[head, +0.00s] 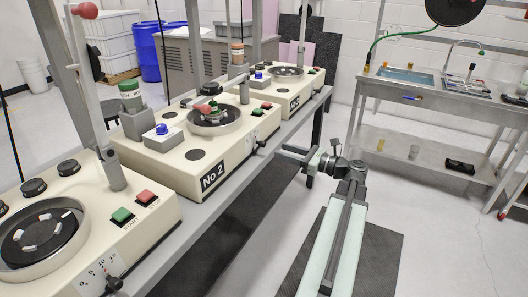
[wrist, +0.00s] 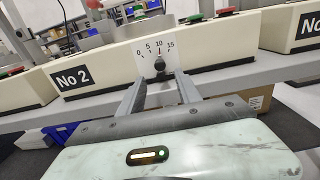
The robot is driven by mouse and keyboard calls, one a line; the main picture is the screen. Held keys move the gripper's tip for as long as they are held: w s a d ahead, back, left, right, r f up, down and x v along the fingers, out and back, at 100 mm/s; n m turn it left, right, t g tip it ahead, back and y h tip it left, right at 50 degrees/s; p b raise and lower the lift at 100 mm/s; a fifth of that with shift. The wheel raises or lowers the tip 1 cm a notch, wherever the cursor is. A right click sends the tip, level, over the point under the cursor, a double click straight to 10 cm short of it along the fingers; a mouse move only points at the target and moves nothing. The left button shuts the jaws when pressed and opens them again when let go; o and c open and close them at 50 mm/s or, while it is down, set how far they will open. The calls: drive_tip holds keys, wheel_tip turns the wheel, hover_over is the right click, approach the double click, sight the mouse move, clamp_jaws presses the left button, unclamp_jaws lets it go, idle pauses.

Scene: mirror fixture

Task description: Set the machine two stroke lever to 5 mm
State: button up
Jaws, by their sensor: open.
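The machine two (head: 178,140) stands in the middle of the bench with a "No 2" label; its front also shows in the wrist view (wrist: 110,72). Its stroke lever has a black knob (wrist: 160,64) in front of a white scale plate (wrist: 154,50) marked 0, 5, 10 and 15. The knob sits just below the 10 mark, to the right of 5. My gripper (wrist: 160,76) is open, with one finger on each side of the knob. Contact with the knob cannot be told. In the head view my gripper (head: 284,151) is at the bench front, seen small.
Another machine (head: 70,235) stands at the near left and a third (head: 292,85) farther along the bench (head: 205,210). A sink table (head: 430,98) stands at the right. The floor between is clear, with dark mats (head: 375,250).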

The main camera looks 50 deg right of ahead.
sight(265, 145)
drive_tip(key=x, duration=0.7)
drive_tip(key=shift+w, duration=0.3)
